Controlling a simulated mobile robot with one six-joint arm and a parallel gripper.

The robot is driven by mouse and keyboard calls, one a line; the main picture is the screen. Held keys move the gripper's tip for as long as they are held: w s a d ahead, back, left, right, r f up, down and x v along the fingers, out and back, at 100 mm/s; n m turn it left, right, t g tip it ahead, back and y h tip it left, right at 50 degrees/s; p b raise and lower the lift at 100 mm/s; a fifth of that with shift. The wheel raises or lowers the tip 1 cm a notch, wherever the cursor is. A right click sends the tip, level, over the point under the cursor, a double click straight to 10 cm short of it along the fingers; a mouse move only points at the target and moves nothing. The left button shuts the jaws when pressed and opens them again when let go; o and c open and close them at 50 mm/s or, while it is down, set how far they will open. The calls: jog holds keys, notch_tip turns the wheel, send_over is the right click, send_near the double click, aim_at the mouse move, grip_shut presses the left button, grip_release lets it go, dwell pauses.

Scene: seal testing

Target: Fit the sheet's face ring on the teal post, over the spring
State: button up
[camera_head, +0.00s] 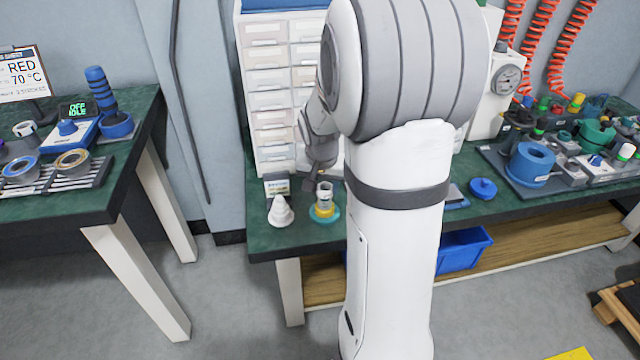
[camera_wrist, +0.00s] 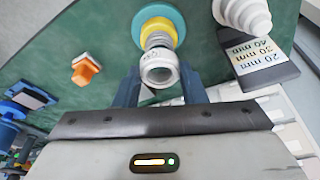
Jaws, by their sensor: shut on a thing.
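The teal post's round base (camera_head: 332,216) stands on the green bench, with a yellow ring (camera_head: 317,213) on it. In the wrist view the teal base (camera_wrist: 139,16), the yellow ring (camera_wrist: 148,28) and the coiled spring (camera_wrist: 158,41) line up below my gripper. A pale grey face ring (camera_wrist: 159,73) is between my blue fingers (camera_wrist: 160,86), close to the spring's upper end. My gripper is shut on this ring. Whether the ring touches the spring or surrounds the post cannot be told. In the head view my gripper (camera_head: 322,181) is directly above the post, partly hidden by my wrist.
A white stepped cone (camera_head: 281,211) stands just left of the post, before a size card (camera_head: 277,186). Drawers (camera_head: 272,95) rise behind. An orange piece (camera_wrist: 86,68) lies nearby. A "RED 70 °C" sheet (camera_head: 22,73) stands on the left table.

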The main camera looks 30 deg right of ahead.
jog(key=shift+f+b, duration=0.45)
jog(key=shift+f, duration=0.2)
jog(key=o, duration=1.1)
notch_tip(320, 180, up, 7)
jog(key=p, duration=0.5)
jog(key=shift+s, duration=0.1)
